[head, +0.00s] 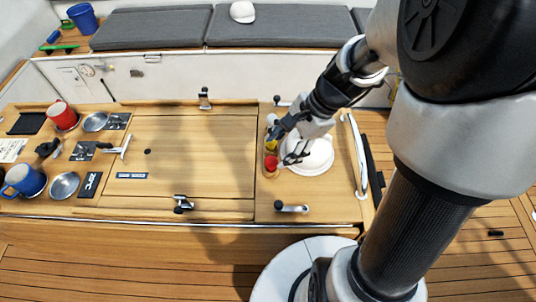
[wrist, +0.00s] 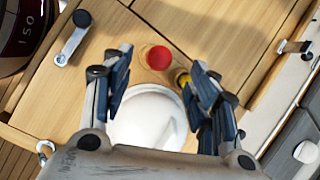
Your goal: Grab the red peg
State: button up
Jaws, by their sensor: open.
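The red peg (head: 271,163) stands on the right part of the wooden table, seen from above as a round red top. In the wrist view the red peg (wrist: 159,58) lies between and just beyond the tips of my gripper (wrist: 157,68). In the head view my gripper (head: 281,148) is open, close to the peg on its right side. A yellow peg (wrist: 183,79) is right beside the red one, partly hidden by the right finger. I cannot tell whether any finger touches a peg.
Red (head: 63,115) and blue (head: 25,180) mugs stand far left. The middle tabletop (head: 190,150) is mostly clear.

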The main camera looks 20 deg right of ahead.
aim_at(274, 158)
jog(key=b+x, duration=0.1)
jog(key=x, duration=0.1)
jog(key=b+x, duration=0.1)
jog(key=x, duration=0.3)
jog(key=shift+w+d+f+b, duration=0.1)
jog(key=shift+w+f+b, duration=0.05)
jog(key=shift+f+b, duration=0.3)
jog(key=shift+c, duration=0.5)
jog(key=c, duration=1)
